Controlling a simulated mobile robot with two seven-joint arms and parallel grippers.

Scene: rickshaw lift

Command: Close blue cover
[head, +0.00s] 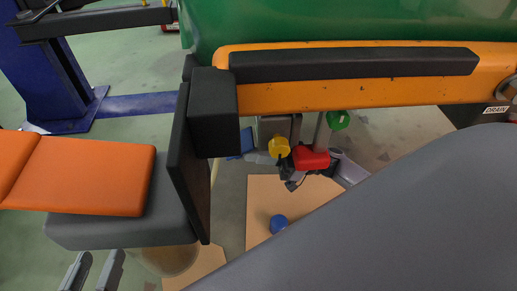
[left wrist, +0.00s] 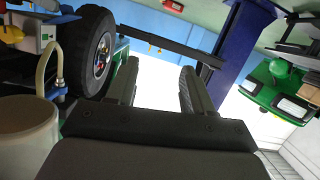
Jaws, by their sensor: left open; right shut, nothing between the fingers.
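A small round blue part (head: 279,223) shows in the head view, above or on a tan board on the floor. I cannot tell whether it is the blue cover or whether it is open. A yellow cap (head: 279,147), a green cap (head: 339,120) and a red part (head: 311,158) sit above it under the orange beam. My left gripper (head: 100,256) is at the lower left, well apart from these parts. It is open and empty, with both fingers also showing in the left wrist view (left wrist: 159,72). My right gripper does not show.
An orange beam (head: 350,95) with black padding crosses the head view below a green body (head: 350,22). A blue lift post (head: 50,75) stands at the left. The left wrist view shows a black wheel (left wrist: 92,48) and a pale bucket (left wrist: 28,135).

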